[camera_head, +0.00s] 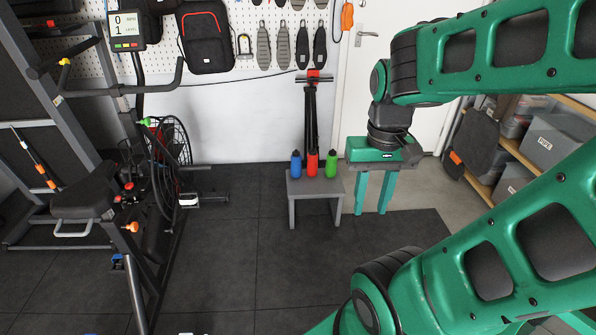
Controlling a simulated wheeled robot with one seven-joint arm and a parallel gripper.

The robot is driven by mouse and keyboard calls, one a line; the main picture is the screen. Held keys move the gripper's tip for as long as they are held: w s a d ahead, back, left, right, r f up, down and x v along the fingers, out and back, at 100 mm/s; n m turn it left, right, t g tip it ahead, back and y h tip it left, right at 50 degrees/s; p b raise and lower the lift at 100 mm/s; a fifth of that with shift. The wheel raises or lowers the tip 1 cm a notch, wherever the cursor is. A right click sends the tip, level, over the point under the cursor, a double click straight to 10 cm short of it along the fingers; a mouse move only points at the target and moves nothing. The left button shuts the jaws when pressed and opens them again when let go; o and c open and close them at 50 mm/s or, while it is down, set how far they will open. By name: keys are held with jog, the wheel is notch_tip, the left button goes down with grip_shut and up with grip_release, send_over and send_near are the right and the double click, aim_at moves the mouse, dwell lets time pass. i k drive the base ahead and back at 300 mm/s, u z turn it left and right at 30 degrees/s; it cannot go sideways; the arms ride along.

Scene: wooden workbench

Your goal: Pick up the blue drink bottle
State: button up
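The blue drink bottle (296,164) stands upright at the left on a small grey bench (316,186). A red bottle (313,163) stands close to its right, and a green bottle (331,164) stands to the right of that. My gripper (374,210) hangs pointing down to the right of the bench in the picture. Its two teal fingers are spread apart with nothing between them. It does not touch any bottle.
An exercise bike (130,215) fills the left side. A black and red stand (311,110) leans at the wall behind the bottles. Shelves with grey boxes (553,143) are at the right. The dark floor (245,255) before the bench is clear.

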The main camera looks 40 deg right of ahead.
aim_at(296, 158)
jog(key=k, duration=0.9)
jog(key=z, duration=1.55)
jog(key=i, duration=3)
jog(key=u, duration=1.7)
